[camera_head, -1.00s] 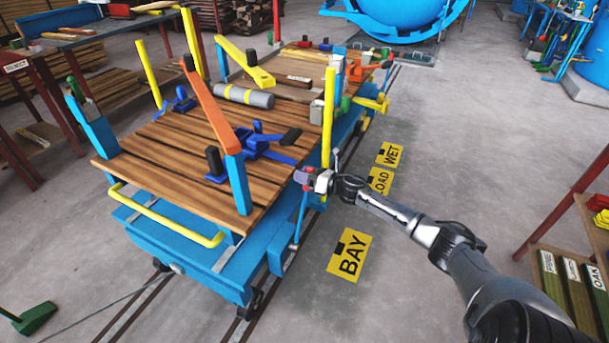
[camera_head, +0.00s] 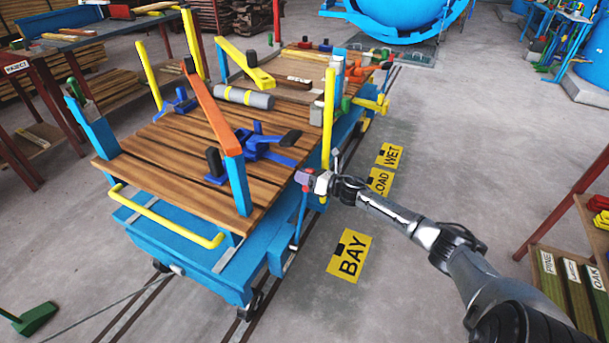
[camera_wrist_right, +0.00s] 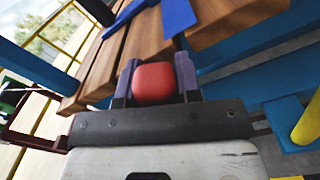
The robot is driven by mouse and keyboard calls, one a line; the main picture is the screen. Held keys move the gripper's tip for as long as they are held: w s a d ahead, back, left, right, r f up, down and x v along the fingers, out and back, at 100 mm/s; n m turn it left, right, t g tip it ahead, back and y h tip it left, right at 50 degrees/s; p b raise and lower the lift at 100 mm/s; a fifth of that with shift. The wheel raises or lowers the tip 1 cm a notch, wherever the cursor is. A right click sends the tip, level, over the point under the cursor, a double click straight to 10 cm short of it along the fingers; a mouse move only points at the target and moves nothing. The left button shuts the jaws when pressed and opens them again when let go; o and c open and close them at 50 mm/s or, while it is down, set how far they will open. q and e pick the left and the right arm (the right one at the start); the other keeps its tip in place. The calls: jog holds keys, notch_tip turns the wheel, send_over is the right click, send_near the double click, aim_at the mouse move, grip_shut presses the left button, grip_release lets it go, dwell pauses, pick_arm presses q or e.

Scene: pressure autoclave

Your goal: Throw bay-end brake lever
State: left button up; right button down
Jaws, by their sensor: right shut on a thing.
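The brake lever (camera_head: 301,215) is a slim blue bar on the right side of the bay end of the blue cart (camera_head: 189,263). It rises from low on the frame towards the deck edge. Its red knob (camera_wrist_right: 154,83) sits between the purple-grey fingers in the right wrist view. My right gripper (camera_head: 304,180) is shut on this knob beside the cart's deck, and mostly hides it in the head view. My left gripper is in neither view.
Blue clamps (camera_head: 265,143), an orange bar (camera_head: 210,105) and a grey roll (camera_head: 244,97) are on the wooden deck. A yellow post (camera_head: 328,118) stands just behind my right gripper. Floor plates, including BAY (camera_head: 349,262), lie right of the rails.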

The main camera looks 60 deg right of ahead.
aim_at(255, 223)
jog(key=s+a+n+p, duration=0.1)
jog(key=a+n+p, duration=0.1)
jog(key=a, duration=0.5)
jog(key=s+a+n+p, duration=0.1)
jog(key=a+n, duration=0.3)
jog(key=a, duration=0.4)
jog(key=a+n+p, duration=0.3)
jog(key=a, duration=0.4)
jog(key=shift+s+a+f+n, duration=0.1)
jog(key=shift+s+a+n, duration=0.2)
jog(key=shift+s+n, duration=0.1)
jog(key=shift+f, duration=0.1)
jog(key=c, duration=1.2)
grip_release()
jog(key=shift+c, duration=0.2)
jog(key=o, duration=0.4)
jog(key=shift+a, duration=0.2)
jog(key=shift+o, duration=0.2)
jog(key=shift+d, duration=0.1)
